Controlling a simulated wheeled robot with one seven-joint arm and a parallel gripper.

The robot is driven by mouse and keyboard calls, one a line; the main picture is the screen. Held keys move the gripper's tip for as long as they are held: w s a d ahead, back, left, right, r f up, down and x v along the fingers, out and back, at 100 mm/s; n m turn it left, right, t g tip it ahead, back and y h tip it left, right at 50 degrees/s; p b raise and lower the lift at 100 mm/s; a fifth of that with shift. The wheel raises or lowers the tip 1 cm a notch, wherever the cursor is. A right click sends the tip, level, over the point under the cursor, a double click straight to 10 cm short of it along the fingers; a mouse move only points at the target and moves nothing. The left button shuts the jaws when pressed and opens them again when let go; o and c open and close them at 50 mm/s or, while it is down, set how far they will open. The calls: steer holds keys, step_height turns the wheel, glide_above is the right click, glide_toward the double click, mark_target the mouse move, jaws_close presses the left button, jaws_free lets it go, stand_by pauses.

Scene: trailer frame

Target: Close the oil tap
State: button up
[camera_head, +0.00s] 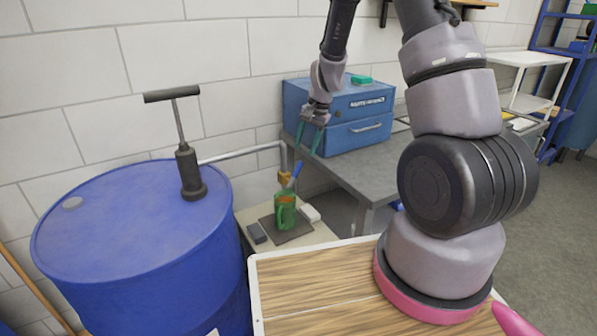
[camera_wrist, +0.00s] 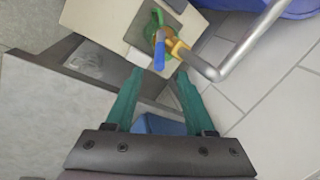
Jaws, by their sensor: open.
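The oil tap (camera_head: 285,179) is brass with a blue lever handle (camera_head: 297,169). It hangs at the end of a grey pipe from the blue barrel, above a green jug (camera_head: 285,213). My gripper (camera_head: 308,148) is open and empty, pointing down above and slightly right of the tap. In the wrist view, the brass tap (camera_wrist: 176,46) and its blue handle (camera_wrist: 159,54) lie just beyond the fingertips of my gripper (camera_wrist: 162,74), roughly between them. The fingers appear apart from the handle. The jug (camera_wrist: 151,30) is partly hidden by the tap there.
A blue barrel (camera_head: 125,225) with a hand pump (camera_head: 188,172) stands at left. The grey pipe (camera_head: 242,153) runs from it to the tap. A grey table (camera_head: 375,165) with a blue toolbox (camera_head: 350,140) is close at right. The small stand (camera_head: 250,215) holds the jug.

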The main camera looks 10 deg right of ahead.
mark_target(299, 165)
steer(key=x, duration=1)
steer(key=shift+f, duration=0.4)
jaws_close()
stand_by(1.0)
